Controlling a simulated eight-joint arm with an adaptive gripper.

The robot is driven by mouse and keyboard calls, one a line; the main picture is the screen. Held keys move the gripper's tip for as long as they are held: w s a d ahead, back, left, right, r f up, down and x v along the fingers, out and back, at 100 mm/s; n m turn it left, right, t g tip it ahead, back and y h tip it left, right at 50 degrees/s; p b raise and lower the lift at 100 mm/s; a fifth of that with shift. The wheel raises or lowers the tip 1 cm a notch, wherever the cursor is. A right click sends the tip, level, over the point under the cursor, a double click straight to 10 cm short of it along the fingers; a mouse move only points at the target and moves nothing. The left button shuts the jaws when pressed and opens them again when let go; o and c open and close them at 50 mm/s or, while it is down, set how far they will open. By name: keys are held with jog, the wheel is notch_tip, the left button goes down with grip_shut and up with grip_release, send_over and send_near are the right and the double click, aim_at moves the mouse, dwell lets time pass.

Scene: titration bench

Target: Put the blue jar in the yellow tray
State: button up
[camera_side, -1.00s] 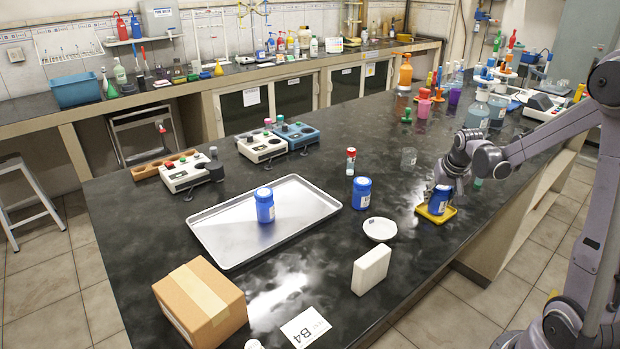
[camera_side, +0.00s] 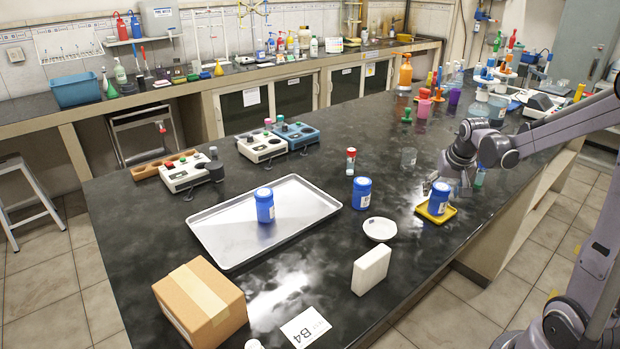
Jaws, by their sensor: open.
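A blue jar (camera_side: 439,198) with a white label stands upright in the small yellow tray (camera_side: 424,213) near the bench's right edge. My gripper (camera_side: 432,184) is open, just above and beside that jar on its far side, and holds nothing. Whether a fingertip still touches the jar cannot be told. A second blue jar (camera_side: 362,193) stands on the black bench left of the yellow tray. A third blue jar (camera_side: 265,205) stands on the large silver tray (camera_side: 222,252).
A white dish (camera_side: 380,229) and a white block (camera_side: 371,270) sit left of and in front of the yellow tray. A cardboard box (camera_side: 200,304) is at the front left. A red-capped vial (camera_side: 350,161) and a clear beaker (camera_side: 408,157) stand behind.

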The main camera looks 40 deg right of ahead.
jog(key=v, duration=0.9)
jog(key=s+a+f+n+t+y, duration=0.1)
jog(key=a+n, duration=0.3)
jog(key=a, duration=0.9)
jog(key=s+a+f+n+t+y, duration=0.1)
jog(key=a+n, duration=0.4)
jog(key=a, duration=0.7)
jog(key=shift+s+a+t+y, duration=0.4)
jog(key=shift+s+t+y, duration=0.2)
jog(key=shift+s+t, duration=0.55)
